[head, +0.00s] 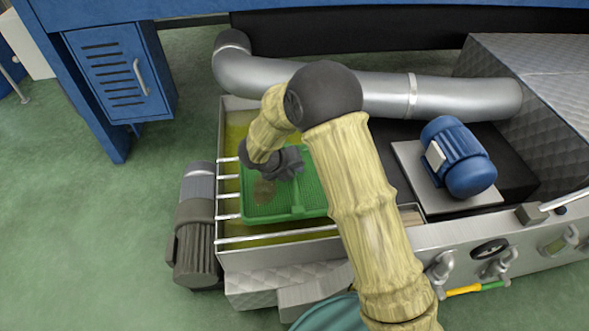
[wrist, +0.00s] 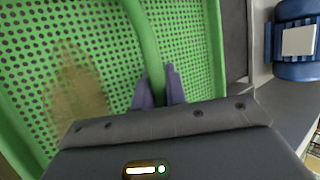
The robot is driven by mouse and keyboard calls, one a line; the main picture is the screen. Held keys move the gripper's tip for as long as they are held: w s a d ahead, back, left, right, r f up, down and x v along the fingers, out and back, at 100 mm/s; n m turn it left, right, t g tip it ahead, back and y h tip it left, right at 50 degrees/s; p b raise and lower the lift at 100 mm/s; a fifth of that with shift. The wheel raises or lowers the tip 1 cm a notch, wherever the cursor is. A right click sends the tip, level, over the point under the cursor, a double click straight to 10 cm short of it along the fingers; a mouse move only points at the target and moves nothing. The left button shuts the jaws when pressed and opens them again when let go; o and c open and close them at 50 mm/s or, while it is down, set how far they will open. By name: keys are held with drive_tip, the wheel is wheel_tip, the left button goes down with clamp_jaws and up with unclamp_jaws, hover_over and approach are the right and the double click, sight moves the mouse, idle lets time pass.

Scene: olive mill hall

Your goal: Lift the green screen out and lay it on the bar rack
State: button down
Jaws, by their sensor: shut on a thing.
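The green screen (head: 308,198) is a perforated tray with a raised rim and a middle bar, above the steel tank. It fills most of the wrist view (wrist: 185,30), with a brown residue patch (wrist: 75,90) on its mesh. My gripper (head: 287,165) is over the screen; its fingers (wrist: 158,88) are shut on the green middle bar. The bar rack (head: 228,198) is a row of pale bars across the tank's left part. The bars run behind the screen's left edge; I cannot tell whether the screen touches them. My arm hides the screen's right side.
Yellowish liquid (head: 238,132) shows in the tank. A silver pipe (head: 385,92) runs behind it. A blue motor (head: 458,160) stands right, a grey motor (head: 195,235) left. Valves (head: 497,262) line the front. Green floor at left is open.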

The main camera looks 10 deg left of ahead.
drive_tip(key=shift+w+f, duration=0.1)
drive_tip(key=shift+f, duration=0.2)
drive_tip(key=shift+s+f, duration=0.2)
drive_tip(key=c, duration=1.3)
unclamp_jaws()
drive_tip(key=shift+c, duration=0.2)
drive_tip(key=p+v, duration=0.6)
drive_tip(key=v, duration=1.1)
drive_tip(key=shift+r+p, duration=0.15)
drive_tip(key=shift+p, duration=0.15)
